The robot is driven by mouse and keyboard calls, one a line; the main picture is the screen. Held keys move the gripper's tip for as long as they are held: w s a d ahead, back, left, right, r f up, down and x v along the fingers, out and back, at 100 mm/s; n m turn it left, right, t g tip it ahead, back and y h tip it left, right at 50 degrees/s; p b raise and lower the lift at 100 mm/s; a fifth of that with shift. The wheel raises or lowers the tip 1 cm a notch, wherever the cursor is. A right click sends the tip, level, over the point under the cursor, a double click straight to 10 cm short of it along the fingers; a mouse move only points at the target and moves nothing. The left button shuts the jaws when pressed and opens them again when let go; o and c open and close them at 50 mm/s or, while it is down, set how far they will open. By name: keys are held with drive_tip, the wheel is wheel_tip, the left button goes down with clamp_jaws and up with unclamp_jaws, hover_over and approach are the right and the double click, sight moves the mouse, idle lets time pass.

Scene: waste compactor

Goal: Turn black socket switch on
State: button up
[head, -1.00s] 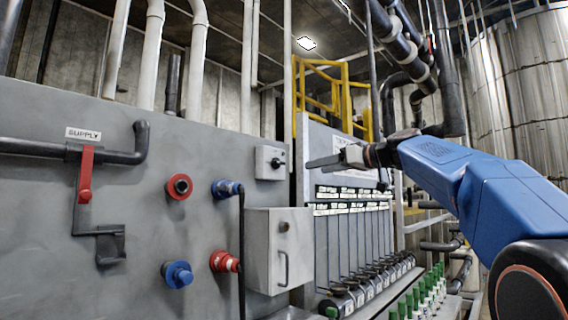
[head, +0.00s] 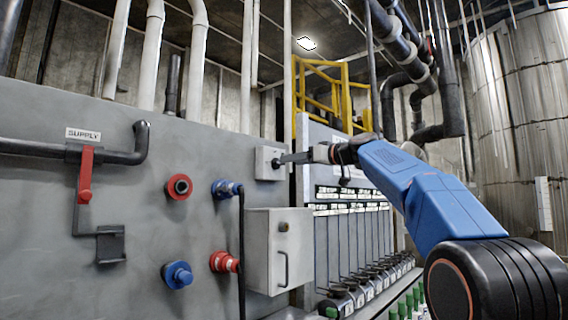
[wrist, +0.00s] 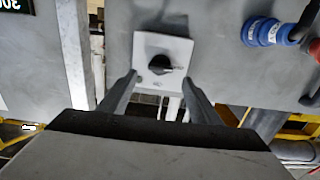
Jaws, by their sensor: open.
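The black socket switch (head: 276,163) is a dark rotary knob on a small light-grey box (head: 264,172) fixed to the grey panel. In the wrist view the black switch (wrist: 160,65) sits on its pale plate (wrist: 147,42), its handle lying roughly sideways. My gripper (head: 286,158) is at the box in the head view. In the wrist view my gripper (wrist: 159,76) is open, with one finger on each side of the knob and nothing held. I cannot tell whether the fingertips touch the plate.
A blue socket plug (head: 226,188) with a black cable is left of the box; it also shows in the wrist view (wrist: 265,32). A grey cabinet (head: 277,248) juts out below. Red and blue sockets and a red supply lever (head: 86,175) are further left.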

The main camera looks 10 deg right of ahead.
sight(278, 163)
drive_tip(key=shift+x, duration=2.8)
drive_tip(key=c, duration=1)
